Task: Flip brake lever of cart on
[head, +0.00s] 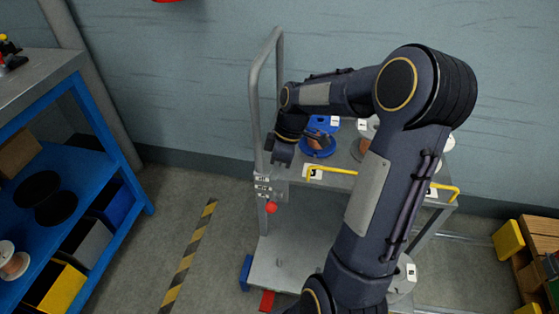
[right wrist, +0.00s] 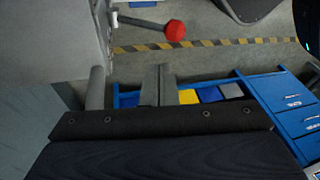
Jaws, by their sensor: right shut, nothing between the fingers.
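The cart (head: 285,262) is grey, with a tall bent handle rail on its left side. The brake lever (head: 271,207) ends in a red ball knob and sits low on the cart's left post, just below a small metal bracket (head: 262,185). In the right wrist view the red knob (right wrist: 175,30) is at the top, on a short rod coming from the left. My right gripper (head: 282,172) is shut and empty, beside the post and above the knob. Its closed fingers (right wrist: 157,85) show below the knob in the wrist view, apart from it. My left gripper is out of view.
A blue shelf (head: 130,170) with bins stands at the left. Spools and yellow hooked bars (head: 330,170) are on the cart's top. A yellow-black floor stripe (head: 187,257) crosses clear floor between shelf and cart. Crates (head: 540,240) stand at right.

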